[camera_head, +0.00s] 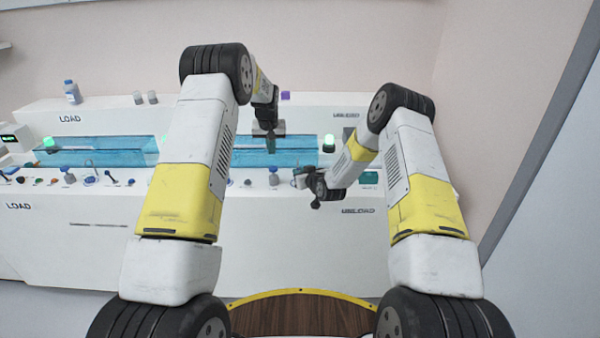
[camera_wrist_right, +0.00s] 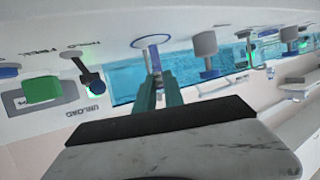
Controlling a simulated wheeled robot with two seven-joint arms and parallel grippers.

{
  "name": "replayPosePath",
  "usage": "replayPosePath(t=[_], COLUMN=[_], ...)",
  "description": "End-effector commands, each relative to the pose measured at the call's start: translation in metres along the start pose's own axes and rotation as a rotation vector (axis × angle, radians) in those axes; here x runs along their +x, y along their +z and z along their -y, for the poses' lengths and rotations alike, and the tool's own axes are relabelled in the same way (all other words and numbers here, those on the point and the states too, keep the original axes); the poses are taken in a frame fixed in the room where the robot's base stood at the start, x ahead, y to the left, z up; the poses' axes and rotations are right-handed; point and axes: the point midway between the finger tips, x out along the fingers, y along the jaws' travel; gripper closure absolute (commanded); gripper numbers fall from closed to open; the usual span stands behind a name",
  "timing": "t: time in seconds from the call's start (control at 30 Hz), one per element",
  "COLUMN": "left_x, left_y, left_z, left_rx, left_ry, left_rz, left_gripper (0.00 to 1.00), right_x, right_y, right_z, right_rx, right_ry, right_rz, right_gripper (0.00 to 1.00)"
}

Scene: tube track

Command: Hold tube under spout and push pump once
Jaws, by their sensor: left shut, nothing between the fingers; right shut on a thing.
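My left gripper (camera_head: 271,146) is shut and empty, pointing down in front of the blue water panel. It is above a small grey pump-like fitting (camera_head: 273,177) on the ledge, apart from it in the picture. My right gripper (camera_head: 299,176) is low at the ledge, just right of that fitting. In the right wrist view, its teal fingers (camera_wrist_right: 158,92) are shut on a slim pale tube (camera_wrist_right: 154,61), partly hidden between them. A blue-rimmed ring (camera_wrist_right: 150,41) shows at the tube's far end; I cannot tell whether they touch. The spout is not clearly visible.
The ledge carries several knobs and levers. A black lever (camera_wrist_right: 88,74) and a green button (camera_wrist_right: 42,90) lie left of the fingers in the right wrist view, and a grey fitting (camera_wrist_right: 205,45) lies close right. A green lamp (camera_head: 328,143) stands above the right gripper.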

Motion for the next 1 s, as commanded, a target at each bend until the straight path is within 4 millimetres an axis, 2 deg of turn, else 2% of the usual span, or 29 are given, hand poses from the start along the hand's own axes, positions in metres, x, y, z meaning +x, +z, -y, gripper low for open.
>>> replayPosePath(t=[0.7, 1.0], left_x=[0.000, 0.000], left_y=[0.000, 0.000], left_z=[0.000, 0.000], left_rx=[0.000, 0.000], left_ry=[0.000, 0.000], left_rz=[0.000, 0.000], left_gripper=[1.00, 1.00], right_x=[-0.032, -0.037], right_y=[0.010, 0.012], right_z=[0.015, 0.017], right_rx=[0.000, 0.000], right_ry=[0.000, 0.000], right_rz=[0.001, 0.001], right_gripper=[1.00, 1.00])
